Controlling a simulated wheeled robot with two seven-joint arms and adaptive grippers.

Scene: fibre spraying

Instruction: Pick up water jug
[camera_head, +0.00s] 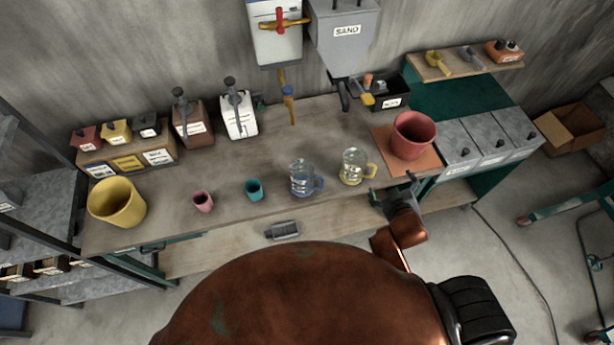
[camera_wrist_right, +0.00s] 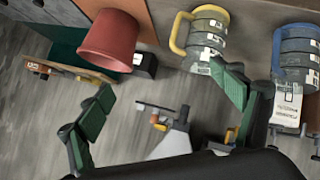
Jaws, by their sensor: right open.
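Two clear ribbed jugs stand upright on the workbench. One has a blue handle (camera_head: 302,178) and the other a yellow handle (camera_head: 352,166); I cannot read which is the water jug. My right gripper (camera_head: 394,190) is open and empty at the bench's front edge, right of the yellow-handled jug and apart from it. In the right wrist view, the gripper (camera_wrist_right: 163,80) has its two green fingers spread. The yellow-handled jug (camera_wrist_right: 207,38) shows beyond the right finger, and the blue-handled jug (camera_wrist_right: 297,50) is farther right. My left gripper is out of view.
A red pot (camera_head: 413,136) on an orange mat (camera_head: 385,136) stands behind my right gripper. A teal cup (camera_head: 254,189), a pink cup (camera_head: 203,201) and a yellow bucket (camera_head: 117,203) stand to the left. The bench (camera_head: 330,124) is clear behind the jugs.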

